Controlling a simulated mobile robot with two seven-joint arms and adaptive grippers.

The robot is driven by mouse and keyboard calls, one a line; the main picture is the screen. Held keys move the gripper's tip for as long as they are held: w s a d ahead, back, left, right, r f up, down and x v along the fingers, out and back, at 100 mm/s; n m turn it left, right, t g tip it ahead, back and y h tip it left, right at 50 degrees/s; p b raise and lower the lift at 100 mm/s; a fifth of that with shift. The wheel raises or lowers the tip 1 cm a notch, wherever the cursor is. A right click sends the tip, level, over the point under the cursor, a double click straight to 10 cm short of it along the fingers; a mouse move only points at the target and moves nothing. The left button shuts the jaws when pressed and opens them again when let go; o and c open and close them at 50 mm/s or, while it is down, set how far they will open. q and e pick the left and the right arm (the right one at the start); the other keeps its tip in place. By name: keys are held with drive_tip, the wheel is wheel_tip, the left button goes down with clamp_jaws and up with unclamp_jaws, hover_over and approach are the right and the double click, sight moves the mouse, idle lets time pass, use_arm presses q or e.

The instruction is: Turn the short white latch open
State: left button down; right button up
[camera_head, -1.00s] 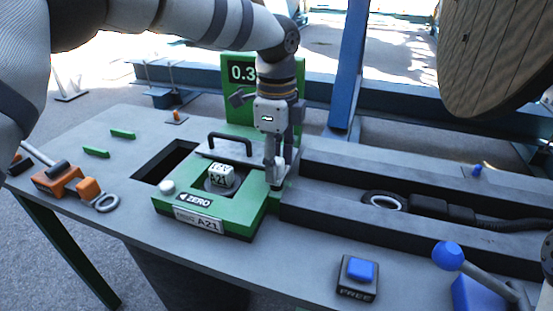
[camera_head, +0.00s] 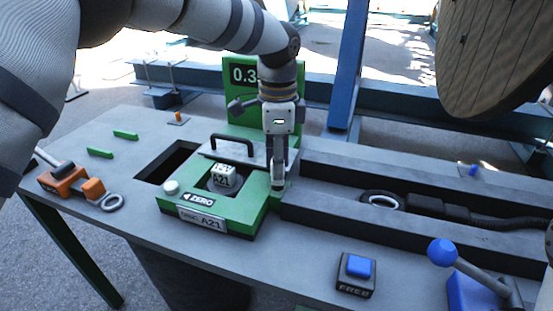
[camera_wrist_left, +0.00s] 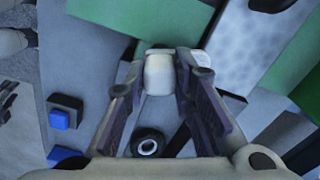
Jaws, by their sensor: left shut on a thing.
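My left gripper (camera_head: 278,182) points down at the right rear edge of the green ZERO unit (camera_head: 235,212). In the left wrist view, the short white latch (camera_wrist_left: 159,74) sits between the two dark finger pads of my left gripper (camera_wrist_left: 175,88), and the jaws are shut on it. In the head view the fingers largely hide the latch, and its exact angle is hard to tell. My right gripper is not in view.
A dark grey channel (camera_head: 340,215) with a cable connector lies right. A blue FREE button (camera_head: 358,268) and blue-knobbed lever (camera_head: 442,252) are in front.

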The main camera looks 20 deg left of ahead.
use_arm(q)
drive_tip(key=n, duration=0.3)
drive_tip(key=shift+n, duration=0.4)
drive_tip(key=n, duration=0.3)
drive_tip(key=shift+n+p, duration=0.3)
drive_tip(key=shift+p, duration=0.05)
drive_tip(key=n, duration=0.6)
drive_tip(key=shift+n, duration=0.3)
drive_tip(key=c, duration=1.4)
unclamp_jaws()
drive_tip(key=shift+o, duration=0.2)
wheel_tip(320, 180, up, 12)
